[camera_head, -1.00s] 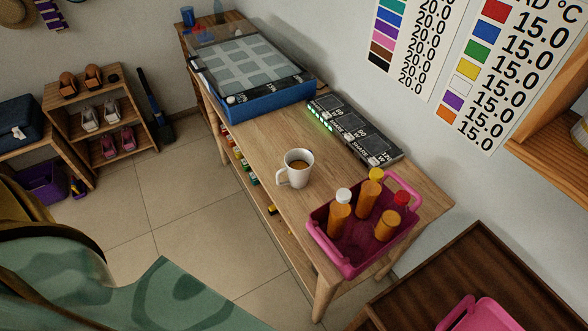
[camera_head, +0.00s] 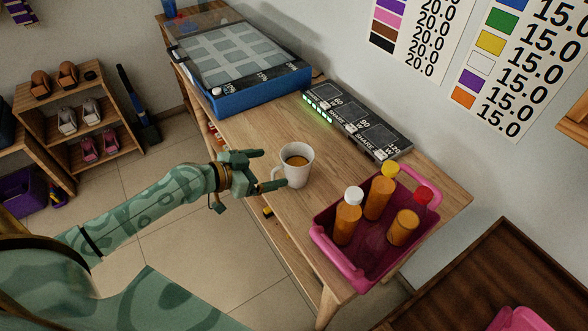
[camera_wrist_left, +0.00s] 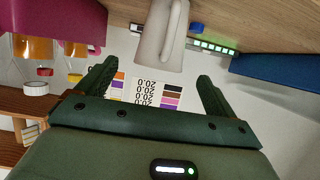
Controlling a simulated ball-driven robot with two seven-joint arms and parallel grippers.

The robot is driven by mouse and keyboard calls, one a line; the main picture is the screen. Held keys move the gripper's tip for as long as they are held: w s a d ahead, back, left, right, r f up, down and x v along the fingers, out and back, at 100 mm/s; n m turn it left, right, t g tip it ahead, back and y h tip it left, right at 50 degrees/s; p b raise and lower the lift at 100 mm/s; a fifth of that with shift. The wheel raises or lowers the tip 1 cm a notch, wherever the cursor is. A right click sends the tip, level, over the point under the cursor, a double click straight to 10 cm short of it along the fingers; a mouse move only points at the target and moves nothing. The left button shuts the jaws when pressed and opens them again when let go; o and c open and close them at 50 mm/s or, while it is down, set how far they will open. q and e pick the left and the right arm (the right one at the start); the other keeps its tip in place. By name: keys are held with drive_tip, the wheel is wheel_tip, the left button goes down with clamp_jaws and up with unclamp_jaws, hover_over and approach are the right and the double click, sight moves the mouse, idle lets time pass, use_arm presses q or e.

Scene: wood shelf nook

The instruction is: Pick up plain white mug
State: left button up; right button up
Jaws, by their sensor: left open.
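The plain white mug (camera_head: 298,168) stands upright on the wooden table (camera_head: 250,135) with brown liquid in it. Its handle points left, toward my left gripper (camera_head: 262,170). My left gripper is open and empty, just left of the mug, with its fingertips close to the handle side. In the left wrist view the mug (camera_wrist_left: 165,38) appears upside down beyond the two spread fingers of the gripper (camera_wrist_left: 155,80), apart from them. My right gripper is not in view.
A pink basket (camera_head: 345,275) with several orange bottles stands at the table's near right. A black panel (camera_head: 358,122) with green lights lies behind the mug. A blue-based case (camera_head: 262,93) is at the far left. A small shelf with shoes (camera_head: 80,115) stands on the floor.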

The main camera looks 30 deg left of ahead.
use_arm(q)
hover_over(290, 183)
drive_tip(key=f, duration=0.1)
drive_tip(key=w+f+b, duration=0.1)
drive_tip(key=f, duration=0.1)
drive_tip(key=shift+a+f, duration=0.15)
drive_tip(key=shift+a, duration=0.05)
drive_tip(key=c, duration=1.5)
